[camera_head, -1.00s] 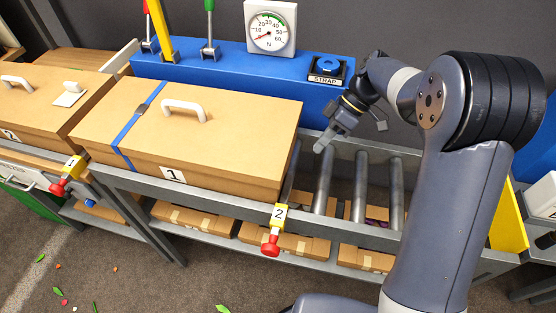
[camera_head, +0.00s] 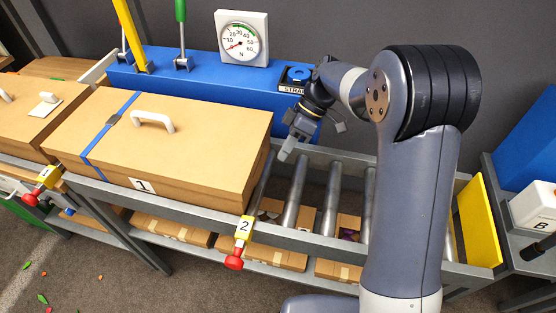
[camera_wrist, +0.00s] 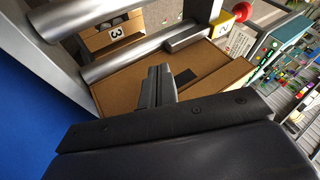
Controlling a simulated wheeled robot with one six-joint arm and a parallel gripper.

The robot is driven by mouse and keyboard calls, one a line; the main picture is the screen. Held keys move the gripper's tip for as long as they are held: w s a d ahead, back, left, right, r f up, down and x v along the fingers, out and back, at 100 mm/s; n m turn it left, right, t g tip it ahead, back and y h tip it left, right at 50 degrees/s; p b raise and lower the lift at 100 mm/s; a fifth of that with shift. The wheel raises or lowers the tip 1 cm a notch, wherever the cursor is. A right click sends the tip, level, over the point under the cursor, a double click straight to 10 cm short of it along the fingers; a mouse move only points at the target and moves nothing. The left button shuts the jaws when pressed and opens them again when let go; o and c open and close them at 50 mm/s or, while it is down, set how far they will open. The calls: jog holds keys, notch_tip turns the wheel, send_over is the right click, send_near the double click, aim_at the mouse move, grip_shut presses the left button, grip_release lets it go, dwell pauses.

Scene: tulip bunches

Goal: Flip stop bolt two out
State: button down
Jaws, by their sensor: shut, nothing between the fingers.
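Stop bolt two (camera_head: 239,243) is a yellow block marked 2 with a red knob, on the front rail of the roller conveyor. The knob hangs at the block's lower front. A yellow and red piece (camera_wrist: 240,12) at the top of the wrist view looks like the same bolt, partly cut off. My gripper (camera_head: 287,150) is shut and empty, above the rollers by the right end of box 1, behind and right of the bolt and apart from it. Its shut fingertips (camera_wrist: 160,74) show in the wrist view against brown cardboard.
Cardboard box 1 (camera_head: 190,150), with a blue strap and white handle, lies left of the bolt. Bare rollers (camera_head: 295,195) lie to the right. A blue unit (camera_head: 200,80) with gauge and levers stands behind. Flat boxes lie on the shelf below. A yellow plate (camera_head: 478,222) closes the right end.

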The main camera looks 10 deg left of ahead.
jog(key=p+x, duration=0.1)
jog(key=x, duration=0.7)
jog(key=shift+s+a+f, duration=0.15)
jog(key=shift+s+f, duration=0.05)
jog(key=shift+f, duration=0.1)
jog(key=shift+s, duration=0.1)
jog(key=s+b, duration=0.1)
jog(key=s, duration=0.1)
jog(key=s+b, duration=0.1)
jog(key=s, duration=0.2)
jog(key=s+b, duration=0.2)
jog(key=shift+s+a, duration=0.15)
jog(key=shift+a, duration=0.15)
jog(key=shift+r, duration=0.1)
send_near(257, 208)
jog(key=v, duration=0.3)
jog(key=shift+f, duration=0.2)
